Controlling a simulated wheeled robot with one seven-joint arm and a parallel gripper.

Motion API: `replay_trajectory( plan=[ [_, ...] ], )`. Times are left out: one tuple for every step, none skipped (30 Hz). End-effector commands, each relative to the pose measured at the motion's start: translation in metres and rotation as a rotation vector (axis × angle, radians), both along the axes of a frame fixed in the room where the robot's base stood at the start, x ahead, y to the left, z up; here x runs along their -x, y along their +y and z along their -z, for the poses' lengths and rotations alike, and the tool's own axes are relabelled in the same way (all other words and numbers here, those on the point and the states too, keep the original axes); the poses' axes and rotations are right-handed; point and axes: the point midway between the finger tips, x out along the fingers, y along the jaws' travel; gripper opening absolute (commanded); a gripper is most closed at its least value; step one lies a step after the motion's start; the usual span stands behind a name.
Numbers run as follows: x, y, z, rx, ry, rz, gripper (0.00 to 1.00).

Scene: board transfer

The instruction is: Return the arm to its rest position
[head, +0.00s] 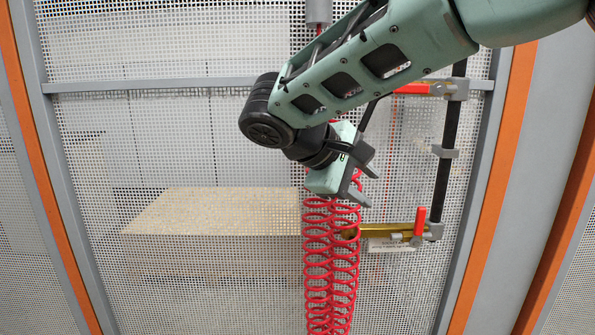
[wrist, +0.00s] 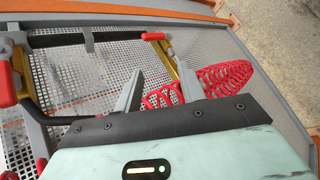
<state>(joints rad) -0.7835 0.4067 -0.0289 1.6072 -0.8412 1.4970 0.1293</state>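My arm reaches in from the upper right of the head view, and my gripper (head: 367,184) hangs in front of a mesh panel. Its two grey fingers are spread apart with nothing between them. The wrist view also shows my gripper (wrist: 161,70) open and empty. A red coiled hose (head: 330,270) hangs beside and below the gripper in the head view. Red coils (wrist: 225,78) show beyond the fingers in the wrist view. I cannot tell whether the gripper touches the hose.
A mesh panel (head: 200,130) in a grey frame fills the view. Pale boards (head: 220,210) show through it. To the right are a black bar (head: 447,130), brass fittings with a red lever (head: 419,221), and orange-edged posts (head: 492,190). Open floor (wrist: 285,35) shows in the wrist view.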

Motion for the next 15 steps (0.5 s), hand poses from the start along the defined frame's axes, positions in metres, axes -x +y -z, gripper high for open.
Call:
replay_trajectory(
  plan=[
    [0.023, -0.008, 0.021, -0.090, 0.080, -0.014, 0.40],
    [0.037, -0.009, 0.033, -0.146, 0.124, -0.020, 0.40],
    [0.057, -0.010, 0.048, -0.220, 0.175, -0.026, 0.40],
    [0.073, -0.011, 0.059, -0.276, 0.212, -0.027, 0.40],
    [0.090, -0.011, 0.069, -0.330, 0.244, -0.029, 0.40],
    [0.112, -0.011, 0.081, -0.402, 0.283, -0.024, 0.40],
    [0.129, -0.011, 0.090, -0.455, 0.306, -0.016, 0.40],
    [0.145, -0.012, 0.098, -0.506, 0.326, -0.007, 0.40],
    [0.167, -0.012, 0.107, -0.570, 0.348, 0.007, 0.40],
    [0.182, -0.013, 0.114, -0.614, 0.359, 0.019, 0.40],
    [0.195, -0.013, 0.120, -0.657, 0.366, 0.035, 0.40],
    [0.212, -0.015, 0.127, -0.707, 0.371, 0.056, 0.40],
    [0.223, -0.016, 0.132, -0.738, 0.372, 0.069, 0.40],
    [0.233, -0.017, 0.136, -0.768, 0.370, 0.085, 0.40],
    [0.244, -0.019, 0.141, -0.801, 0.365, 0.105, 0.40]
  ],
)
